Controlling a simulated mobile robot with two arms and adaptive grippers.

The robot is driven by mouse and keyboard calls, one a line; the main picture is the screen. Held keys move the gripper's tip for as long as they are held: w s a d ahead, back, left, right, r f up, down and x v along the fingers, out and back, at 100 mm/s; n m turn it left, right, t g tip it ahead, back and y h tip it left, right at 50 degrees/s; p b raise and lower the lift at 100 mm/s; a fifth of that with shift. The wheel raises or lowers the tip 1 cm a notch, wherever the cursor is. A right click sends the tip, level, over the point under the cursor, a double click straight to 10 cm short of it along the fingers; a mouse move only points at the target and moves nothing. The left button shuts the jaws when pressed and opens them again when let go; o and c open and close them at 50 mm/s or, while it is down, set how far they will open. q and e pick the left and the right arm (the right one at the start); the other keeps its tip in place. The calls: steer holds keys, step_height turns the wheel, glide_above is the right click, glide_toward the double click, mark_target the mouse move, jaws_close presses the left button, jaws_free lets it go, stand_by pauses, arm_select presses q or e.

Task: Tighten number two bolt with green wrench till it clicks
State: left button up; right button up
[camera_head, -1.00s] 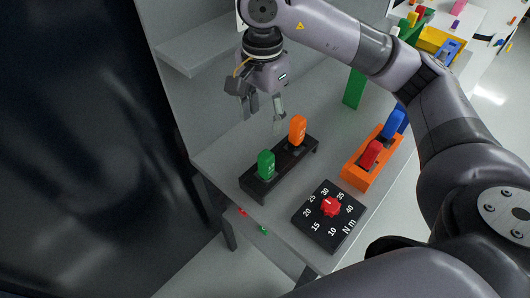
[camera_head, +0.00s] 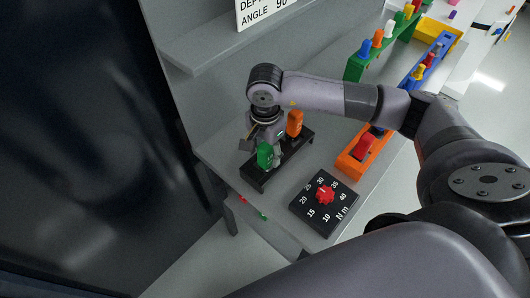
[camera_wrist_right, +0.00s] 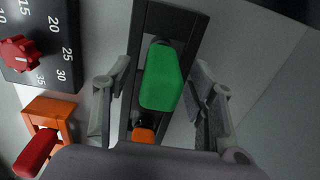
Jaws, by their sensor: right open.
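The green wrench (camera_head: 264,155) stands upright in a black rack (camera_head: 296,160) on the grey bench, with the orange wrench (camera_head: 294,123) behind it in the same rack. In the right wrist view the green wrench handle (camera_wrist_right: 163,78) lies between the two fingers of my right gripper (camera_wrist_right: 160,105). The fingers are open, with a gap on each side of the handle. In the head view my right gripper (camera_head: 262,145) is lowered around the green handle. No bolt can be made out. My left gripper is not in view.
A torque dial with a red knob (camera_head: 324,194) lies on the bench near its front edge. An orange holder (camera_head: 352,166) with a red handle stands to the right. A green rack (camera_head: 355,68) and a blue rack are farther back.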

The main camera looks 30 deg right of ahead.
steer(key=shift+f, duration=0.75)
steer(key=shift+c, duration=0.3)
jaws_close()
